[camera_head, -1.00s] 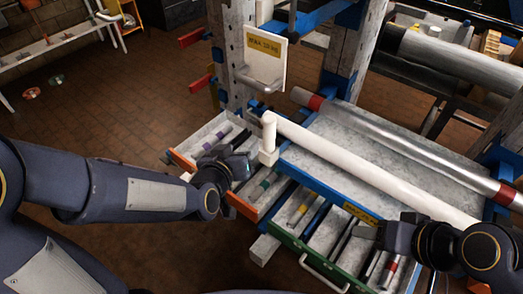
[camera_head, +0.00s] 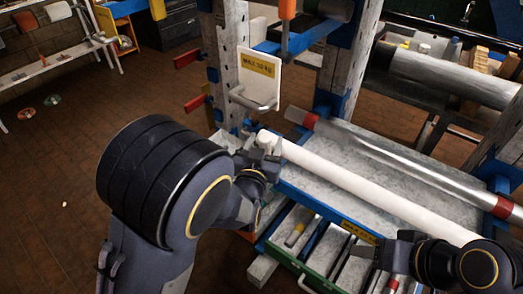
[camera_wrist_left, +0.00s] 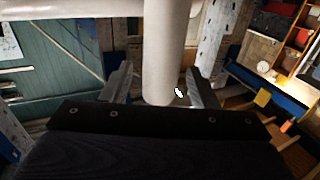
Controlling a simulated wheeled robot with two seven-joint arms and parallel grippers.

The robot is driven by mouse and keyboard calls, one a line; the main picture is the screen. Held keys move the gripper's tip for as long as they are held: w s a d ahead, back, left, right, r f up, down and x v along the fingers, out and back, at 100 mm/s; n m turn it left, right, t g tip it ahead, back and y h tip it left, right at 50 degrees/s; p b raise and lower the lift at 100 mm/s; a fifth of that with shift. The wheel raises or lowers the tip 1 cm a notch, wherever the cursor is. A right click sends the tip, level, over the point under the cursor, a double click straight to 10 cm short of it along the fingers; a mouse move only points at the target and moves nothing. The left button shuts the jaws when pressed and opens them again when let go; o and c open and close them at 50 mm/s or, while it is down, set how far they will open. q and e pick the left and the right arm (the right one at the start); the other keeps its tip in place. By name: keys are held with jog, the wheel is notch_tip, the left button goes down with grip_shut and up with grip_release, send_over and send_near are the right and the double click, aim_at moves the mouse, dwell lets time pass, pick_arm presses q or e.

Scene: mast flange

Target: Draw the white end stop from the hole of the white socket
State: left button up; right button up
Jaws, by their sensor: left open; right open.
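The white end stop (camera_head: 264,137) is a short upright peg at the left end of the long white tube (camera_head: 370,188). In the head view my left gripper (camera_head: 266,154) is at the peg and hides its lower part. The white socket is hidden behind that gripper. In the left wrist view a white cylinder (camera_wrist_left: 165,50), which looks like the end stop, stands between the two open fingers of my left gripper (camera_wrist_left: 158,90). Gaps show on both sides of it. My right gripper (camera_head: 372,252) is open and empty near the tray's front edge.
A silver pipe with red bands (camera_head: 400,158) lies behind the white tube. A sign plate with a yellow label (camera_head: 258,78) hangs on the post above the peg. Drawers with coloured items (camera_head: 300,232) are below.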

pick_arm(q)
jog(key=shift+w, duration=0.2)
jog(key=shift+c, duration=0.3)
jog(key=c, duration=1.1)
jog(key=shift+o, duration=0.2)
jog(key=shift+r+p, duration=2.15)
jog(key=shift+r, duration=1.35)
